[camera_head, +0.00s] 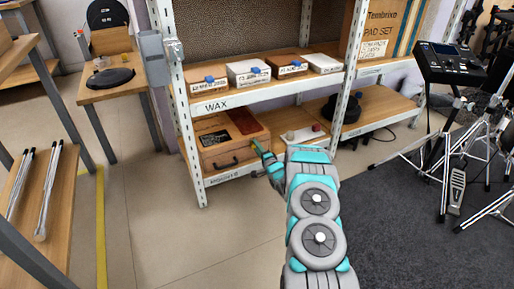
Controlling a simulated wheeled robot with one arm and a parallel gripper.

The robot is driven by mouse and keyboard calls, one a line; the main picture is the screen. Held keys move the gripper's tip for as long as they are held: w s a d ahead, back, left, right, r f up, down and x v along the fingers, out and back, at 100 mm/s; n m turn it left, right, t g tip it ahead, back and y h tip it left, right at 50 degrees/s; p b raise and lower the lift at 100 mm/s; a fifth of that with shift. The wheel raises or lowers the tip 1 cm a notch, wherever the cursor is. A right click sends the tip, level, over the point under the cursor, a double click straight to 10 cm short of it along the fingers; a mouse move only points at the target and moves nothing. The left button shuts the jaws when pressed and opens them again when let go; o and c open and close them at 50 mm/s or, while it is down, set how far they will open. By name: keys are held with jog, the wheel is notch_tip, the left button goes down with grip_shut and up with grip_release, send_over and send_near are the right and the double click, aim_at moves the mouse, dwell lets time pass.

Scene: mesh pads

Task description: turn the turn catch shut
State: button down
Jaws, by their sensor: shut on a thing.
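A wooden box (211,155) with a dark handle on its front and a dark red interior or panel on top sits on the lower shelf of the rack. My gripper (257,146) reaches in from the right to the box's right front edge. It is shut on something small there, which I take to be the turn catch. The catch itself is hidden by the fingers, so its angle cannot be told. My arm comes up from the bottom of the view.
A white rack post (187,140) stands just left of the box. The shelf marked WAX (245,97) with several small boxes is above it. A pale box (304,136) and a black round object (341,108) lie to the right. The floor in front is clear.

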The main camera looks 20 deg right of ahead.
jog(key=shift+m, duration=0.3)
jog(key=shift+c, duration=2.2)
grip_release()
jog(key=shift+s, duration=0.1)
jog(key=s, duration=0.7)
jog(key=shift+s+d, duration=0.2)
jog(key=shift+s, duration=0.15)
